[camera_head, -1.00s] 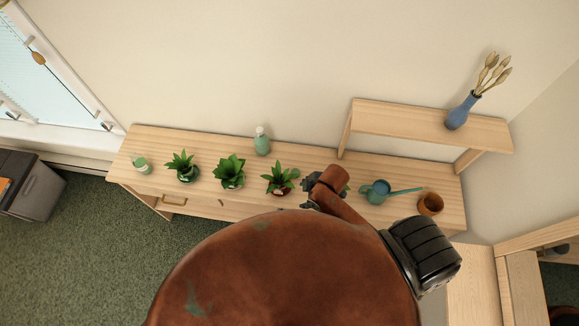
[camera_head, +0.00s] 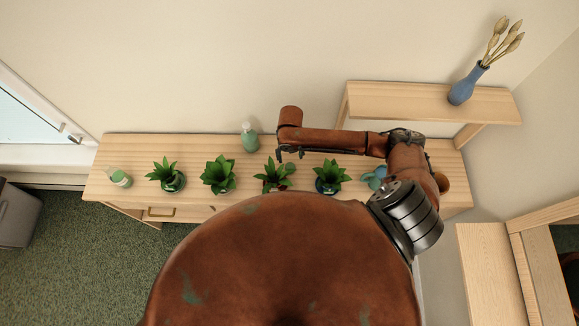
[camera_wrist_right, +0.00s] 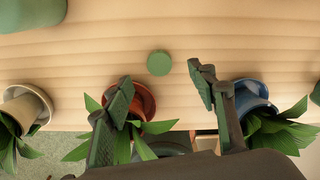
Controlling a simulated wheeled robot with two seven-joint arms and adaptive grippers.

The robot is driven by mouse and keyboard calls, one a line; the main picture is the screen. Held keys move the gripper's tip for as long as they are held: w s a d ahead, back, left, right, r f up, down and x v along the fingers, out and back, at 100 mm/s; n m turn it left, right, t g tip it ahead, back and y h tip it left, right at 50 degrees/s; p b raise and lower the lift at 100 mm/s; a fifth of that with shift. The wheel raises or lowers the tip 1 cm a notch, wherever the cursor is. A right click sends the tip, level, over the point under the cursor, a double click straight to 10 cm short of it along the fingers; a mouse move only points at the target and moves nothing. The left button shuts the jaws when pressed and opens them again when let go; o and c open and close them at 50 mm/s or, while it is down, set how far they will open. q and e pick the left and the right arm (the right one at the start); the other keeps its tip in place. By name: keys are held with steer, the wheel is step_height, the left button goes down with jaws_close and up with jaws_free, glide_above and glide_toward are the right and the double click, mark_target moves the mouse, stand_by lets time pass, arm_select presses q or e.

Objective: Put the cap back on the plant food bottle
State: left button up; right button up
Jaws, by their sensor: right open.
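A round green cap (camera_wrist_right: 159,63) lies flat on the wooden cabinet top in the right wrist view, apart from my fingers. In the head view my right arm hides its spot. A green bottle with a pale top (camera_head: 250,138) stands upright near the wall. Part of a green body, likely this bottle, shows at the wrist view's upper left (camera_wrist_right: 30,14). My right gripper (camera_head: 290,154) is open and empty, right of the bottle. In the wrist view its two fingers (camera_wrist_right: 160,82) are spread, with the cap beyond and between them. My left gripper is out of view.
Several potted plants line the cabinet's front, including a red pot (camera_wrist_right: 145,102) and a blue pot (camera_wrist_right: 252,92) beside my fingers. A small pale-and-green container (camera_head: 119,178) stands far left. A raised shelf (camera_head: 420,102) with a blue vase (camera_head: 463,91) is at right.

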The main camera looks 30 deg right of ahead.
mark_target(290, 166)
step_height(290, 166, down, 2)
steer(key=shift+s, duration=0.15)
steer(key=shift+f, duration=0.55)
steer(key=shift+a+f+p, duration=0.15)
steer(key=shift+f+p, duration=0.5)
steer(key=shift+f, duration=1.7)
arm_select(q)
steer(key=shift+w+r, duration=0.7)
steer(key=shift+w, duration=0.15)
arm_select(e)
steer(key=c, duration=0.8)
steer(key=shift+c, duration=0.2)
